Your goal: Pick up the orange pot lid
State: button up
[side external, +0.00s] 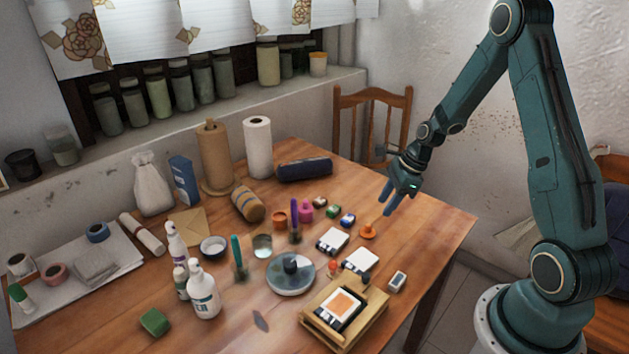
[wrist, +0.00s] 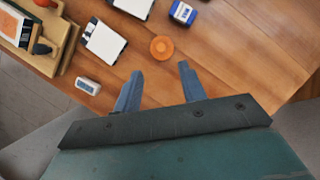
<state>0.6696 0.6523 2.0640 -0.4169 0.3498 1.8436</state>
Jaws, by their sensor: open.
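The orange pot lid (side external: 368,232) lies on the wooden table near its right edge. It is a small round disc, and a thin orange knob or stem seems to rise from it. In the wrist view the lid (wrist: 162,48) shows as an orange disc beyond the fingertips, roughly in line with the gap between them. My gripper (side external: 388,204) is above and slightly right of the lid, pointing down. In the wrist view my gripper (wrist: 161,72) has its two blue fingers apart with nothing between them.
White-faced cards or boxes (side external: 333,240) lie left of the lid, with a blue ink bottle (side external: 348,220) close by. A small white eraser-like block (side external: 397,281) lies nearer the front. A wooden tray (side external: 373,326) stands at the front edge. The table right of the lid is clear.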

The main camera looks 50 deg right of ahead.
aim_at(370, 225)
jog(key=shift+x, duration=1.8)
jog(key=shift+f, duration=0.1)
jog(key=shift+w+x, duration=0.1)
jog(key=shift+x, duration=1.15)
jog(key=shift+w+x, duration=0.15)
jog(key=shift+x, duration=1.1)
jog(key=shift+c, duration=0.4)
grip_shut()
